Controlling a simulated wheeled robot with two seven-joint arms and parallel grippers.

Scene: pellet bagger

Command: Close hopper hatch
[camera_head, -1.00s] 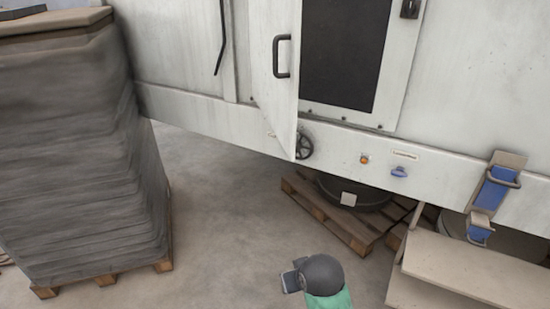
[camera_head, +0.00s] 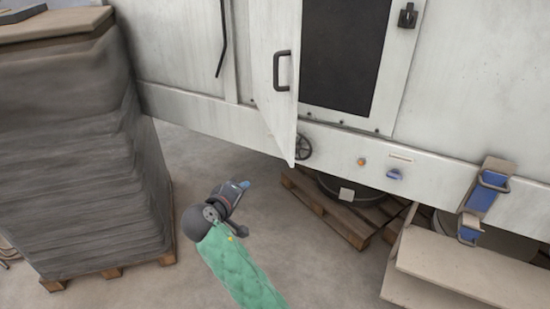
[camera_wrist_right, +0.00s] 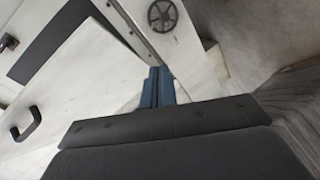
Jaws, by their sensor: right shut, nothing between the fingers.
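The hopper hatch (camera_head: 274,75) is a white door with a dark handle (camera_head: 282,70), standing swung open to the left of a dark rectangular opening (camera_head: 341,52) in the white machine. In the right wrist view the hatch handle (camera_wrist_right: 27,124) shows at the left, and the dark opening (camera_wrist_right: 50,38) at the upper left. My right gripper (camera_head: 245,184) is below and left of the hatch's lower corner, apart from it in the head view. Its blue fingers (camera_wrist_right: 157,86) are shut and empty. My left gripper is out of view.
A tall stack of grey sacks (camera_head: 85,160) on a pallet stands at the left. A black handwheel (camera_head: 303,146) sits by the hatch's lower corner. A pallet with a dark drum (camera_head: 355,193) is under the machine. A beige chute (camera_head: 455,265) is at the lower right.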

